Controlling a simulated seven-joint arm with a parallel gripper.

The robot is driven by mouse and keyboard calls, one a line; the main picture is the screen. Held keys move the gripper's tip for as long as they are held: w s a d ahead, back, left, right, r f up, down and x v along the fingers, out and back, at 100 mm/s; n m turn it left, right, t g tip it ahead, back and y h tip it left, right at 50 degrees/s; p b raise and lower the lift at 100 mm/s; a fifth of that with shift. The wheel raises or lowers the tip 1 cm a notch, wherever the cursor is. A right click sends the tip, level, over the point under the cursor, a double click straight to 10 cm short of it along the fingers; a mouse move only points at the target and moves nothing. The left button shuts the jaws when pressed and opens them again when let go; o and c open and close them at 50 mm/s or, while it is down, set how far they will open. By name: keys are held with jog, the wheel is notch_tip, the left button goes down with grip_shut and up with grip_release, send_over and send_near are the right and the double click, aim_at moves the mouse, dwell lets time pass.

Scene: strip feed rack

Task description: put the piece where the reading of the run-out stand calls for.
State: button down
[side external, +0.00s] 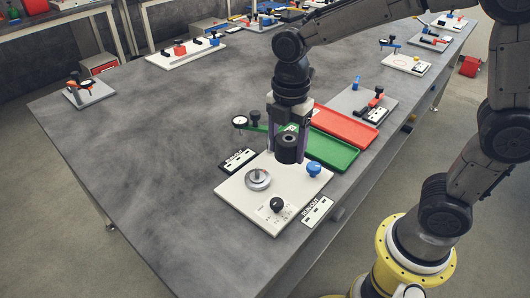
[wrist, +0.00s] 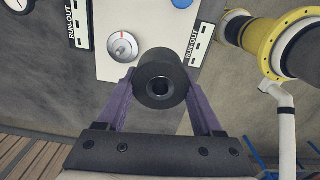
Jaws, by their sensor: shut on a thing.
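My gripper (side external: 289,150) is shut on a dark, cylindrical piece (side external: 287,149) with a round hole through it. The gripper (wrist: 162,88) also shows in the wrist view, its purple fingers on either side of the piece (wrist: 160,78). The piece is held above the run-out stand's pale plate (side external: 236,194). That plate bears a silver disc (side external: 258,178), a blue knob (side external: 314,168) and a black knob (side external: 276,204) beside small printed marks. A dial gauge (side external: 240,121) stands at the back; its needle is too small to read. A green tray (side external: 334,153) and a red tray (side external: 345,135) lie behind.
Run-out label cards (side external: 237,160) (side external: 318,211) lie on both sides of the plate. A grey fixture plate (side external: 352,97) with a red part stands beyond the red tray. Other fixtures (side external: 187,50) line the far edge.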

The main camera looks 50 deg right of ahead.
jog(key=s+d+r, duration=0.1)
jog(key=s+r, duration=0.2)
jog(key=s, duration=0.2)
jog(key=d+f+m, duration=0.2)
jog(key=d+m, duration=0.6)
jog(key=m, duration=0.5)
send_over(313, 144)
notch_tip(313, 144, down, 10)
jog(key=shift+s+a+f, duration=0.15)
jog(key=shift+f, duration=1.75)
jog(key=shift+f, duration=0.1)
jog(key=shift+c, duration=1.6)
grip_release()
